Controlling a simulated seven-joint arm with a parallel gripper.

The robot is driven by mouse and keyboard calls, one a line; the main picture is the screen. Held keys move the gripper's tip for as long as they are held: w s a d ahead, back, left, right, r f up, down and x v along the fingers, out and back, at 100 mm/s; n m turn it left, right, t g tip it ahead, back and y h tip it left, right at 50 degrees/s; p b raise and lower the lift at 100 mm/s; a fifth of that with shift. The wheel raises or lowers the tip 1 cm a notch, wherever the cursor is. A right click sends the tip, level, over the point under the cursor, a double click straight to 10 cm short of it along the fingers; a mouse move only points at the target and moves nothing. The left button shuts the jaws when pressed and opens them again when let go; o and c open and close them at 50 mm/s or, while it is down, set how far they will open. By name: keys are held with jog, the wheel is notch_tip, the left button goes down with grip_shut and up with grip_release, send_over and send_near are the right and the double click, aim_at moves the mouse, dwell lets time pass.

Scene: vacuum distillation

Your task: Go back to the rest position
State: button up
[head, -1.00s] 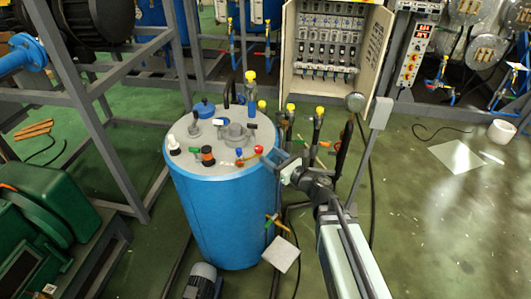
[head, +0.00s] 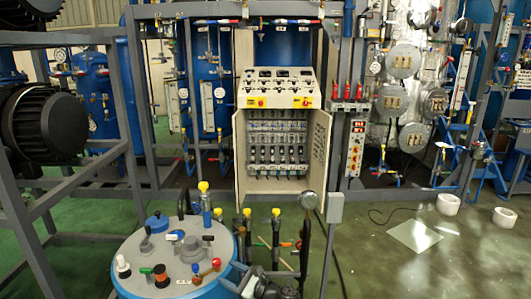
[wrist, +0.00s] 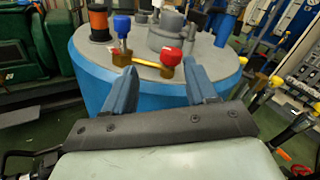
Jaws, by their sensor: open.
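My gripper (wrist: 160,78) is open and empty in the wrist view. Its two blue-grey fingers point at the near rim of the blue tank (wrist: 90,75). A brass valve fitting with a red knob (wrist: 171,57) and a blue knob (wrist: 122,25) stands on the tank's grey lid, just beyond the fingertips. In the head view, my gripper (head: 238,272) is low in the picture, just right of the red knob (head: 216,262); the blue knob (head: 196,268) is left of that. I cannot tell whether a fingertip touches the fitting.
An open control cabinet (head: 280,145) is further back. Grey frame bars (head: 80,195) stand at left. Green floor at right is mostly clear.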

jog(key=s+d+f+n+g+h, duration=0.45)
jog(key=s+f+n, duration=0.25)
jog(key=f+n, duration=0.4)
jog(key=s+d+f+n+g+h, duration=0.45)
jog(key=s+f+n, duration=0.3)
jog(key=f, duration=0.45)
jog(key=s+d+f+n+g+h, duration=0.35)
jog(key=s+d+f+h, duration=0.25)
jog(key=s+d+f, duration=0.7)
jog(key=s+d+f+g, duration=0.1)
jog(key=s+d+f, duration=0.2)
jog(key=s, duration=0.3)
jog(key=s+d+f+m+g, duration=0.1)
jog(key=s+d+f+g, duration=0.1)
jog(key=s, duration=0.5)
notch_tip(320, 180, down, 2)
jog(key=shift+s+d+f+m, duration=0.1)
jog(key=shift+s+d+m, duration=0.2)
jog(key=shift+d, duration=0.35)
jog(key=shift+g, duration=0.25)
